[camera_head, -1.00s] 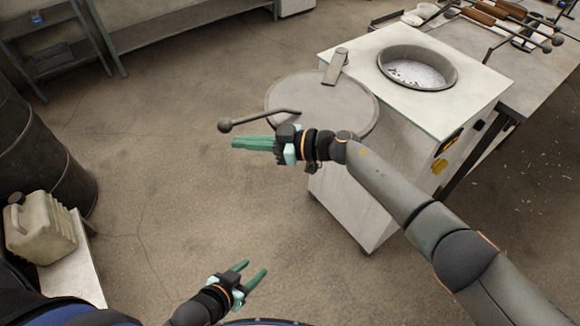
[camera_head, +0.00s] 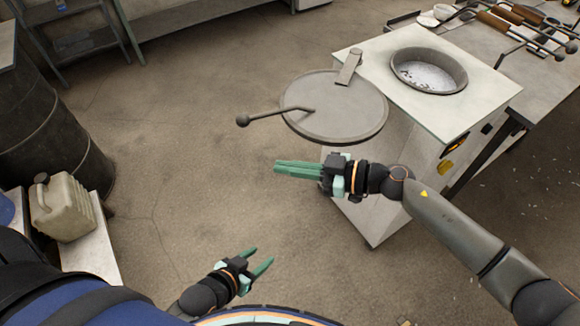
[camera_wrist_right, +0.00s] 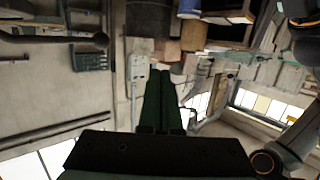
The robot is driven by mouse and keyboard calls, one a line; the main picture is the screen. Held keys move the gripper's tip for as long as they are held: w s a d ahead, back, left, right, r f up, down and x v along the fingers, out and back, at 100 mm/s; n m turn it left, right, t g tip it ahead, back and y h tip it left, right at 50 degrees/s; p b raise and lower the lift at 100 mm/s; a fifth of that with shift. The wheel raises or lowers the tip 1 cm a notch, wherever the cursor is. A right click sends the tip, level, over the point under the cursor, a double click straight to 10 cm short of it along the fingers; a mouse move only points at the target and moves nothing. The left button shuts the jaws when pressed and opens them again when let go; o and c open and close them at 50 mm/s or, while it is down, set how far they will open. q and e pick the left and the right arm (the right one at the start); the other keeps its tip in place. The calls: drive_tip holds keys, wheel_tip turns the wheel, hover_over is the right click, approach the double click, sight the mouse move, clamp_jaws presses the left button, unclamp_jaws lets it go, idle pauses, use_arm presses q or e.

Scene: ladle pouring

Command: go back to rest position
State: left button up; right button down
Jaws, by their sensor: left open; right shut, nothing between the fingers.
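My right gripper (camera_head: 281,167) is shut and empty, in front of the furnace and below its round lid in the head view. In the right wrist view its green fingers (camera_wrist_right: 160,85) lie together with nothing between them. My left gripper (camera_head: 262,258) is open and empty, low in the head view above the bare floor. The furnace (camera_head: 375,190) is a white box with a round opening (camera_head: 428,72) in its top. Its grey lid (camera_head: 345,112) is swung out to the left on a hinge arm, and a ball-ended handle (camera_head: 243,120) sticks out from it.
A workbench (camera_head: 540,75) with ladles and tools stands at the right, beside the furnace. A dark barrel (camera_head: 45,140) and a beige canister (camera_head: 62,207) on a low pale stand are at the left. The floor (camera_head: 190,130) between is clear.

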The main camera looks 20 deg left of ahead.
drive_tip(key=shift+s+d+r, duration=0.1)
drive_tip(key=shift+s+d, duration=0.15)
drive_tip(key=w+d+f+m+t+h, duration=0.1)
drive_tip(key=d+f+m+t+h, duration=0.2)
drive_tip(key=d+m+t, duration=0.4)
drive_tip(key=w+d+f+m+t+h, duration=0.1)
drive_tip(key=d+f+m+t+h, duration=0.2)
drive_tip(key=d+m+t, duration=0.4)
drive_tip(key=s+d+f+m+g+h, duration=0.2)
drive_tip(key=s+d+f+g+h, duration=0.2)
drive_tip(key=s+d+f, duration=1.1)
drive_tip(key=d+h, duration=0.1)
drive_tip(key=h, duration=0.2)
drive_tip(key=shift+s+h, duration=0.15)
drive_tip(key=shift+h, duration=0.15)
